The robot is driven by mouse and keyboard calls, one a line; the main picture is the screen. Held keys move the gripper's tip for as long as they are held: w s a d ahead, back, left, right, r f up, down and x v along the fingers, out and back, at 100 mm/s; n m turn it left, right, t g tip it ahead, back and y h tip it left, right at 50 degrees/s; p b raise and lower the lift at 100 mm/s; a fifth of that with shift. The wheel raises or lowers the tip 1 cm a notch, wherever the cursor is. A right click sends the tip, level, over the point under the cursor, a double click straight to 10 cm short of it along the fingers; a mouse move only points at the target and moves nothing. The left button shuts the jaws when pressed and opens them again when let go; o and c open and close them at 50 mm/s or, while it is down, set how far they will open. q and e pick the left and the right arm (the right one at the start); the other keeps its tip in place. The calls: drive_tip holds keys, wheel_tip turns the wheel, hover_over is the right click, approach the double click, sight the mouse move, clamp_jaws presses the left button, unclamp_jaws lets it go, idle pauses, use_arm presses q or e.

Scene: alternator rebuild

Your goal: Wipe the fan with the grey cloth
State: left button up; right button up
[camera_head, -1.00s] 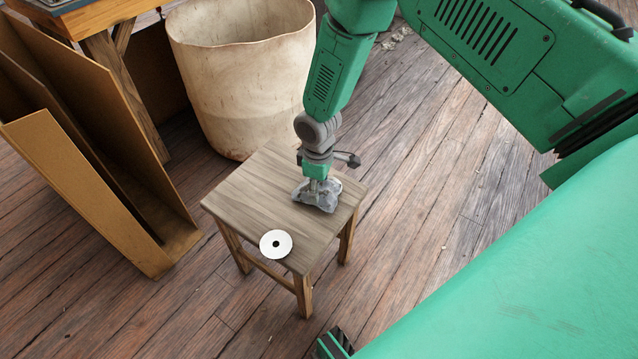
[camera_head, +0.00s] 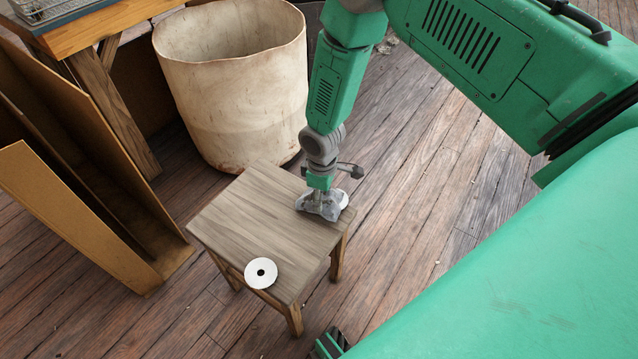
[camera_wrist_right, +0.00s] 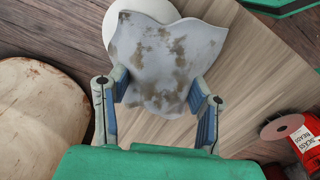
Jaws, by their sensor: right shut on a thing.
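The grey cloth (camera_head: 312,207), with brown stains, is held in my right gripper (camera_head: 322,192) over the right part of a small wooden stool. In the right wrist view the cloth (camera_wrist_right: 165,75) spreads between the two fingers of the gripper (camera_wrist_right: 160,88). A pale, rounded thing (camera_wrist_right: 148,8) shows past the cloth's far edge there. It may be the fan, but the cloth hides most of it. I cannot tell whether cloth and pale thing touch. My left gripper is not in view.
A large pale bin (camera_head: 235,90) stands behind the stool. Cardboard (camera_head: 75,210) stands at left. The stool's middle is clear.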

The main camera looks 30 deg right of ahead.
drive_tip(key=shift+r+p, duration=0.45)
drive_tip(key=shift+r, duration=0.45)
drive_tip(key=shift+r+p, duration=0.35)
drive_tip(key=r+p, duration=0.1)
drive_tip(key=r, duration=0.1)
drive_tip(key=r+p, duration=0.1)
drive_tip(key=shift+a+r+p, duration=0.15)
drive_tip(key=shift+a+p, duration=0.1)
drive_tip(key=shift+p, duration=0.1)
drive_tip(key=shift+d+r+p, duration=0.15)
drive_tip(key=shift+r+p, duration=0.4)
drive_tip(key=shift+d+r+p, duration=0.15)
drive_tip(key=shift+r+p, duration=0.35)
drive_tip(key=shift+a+r, duration=0.1)
drive_tip(key=shift+a, duration=0.15)
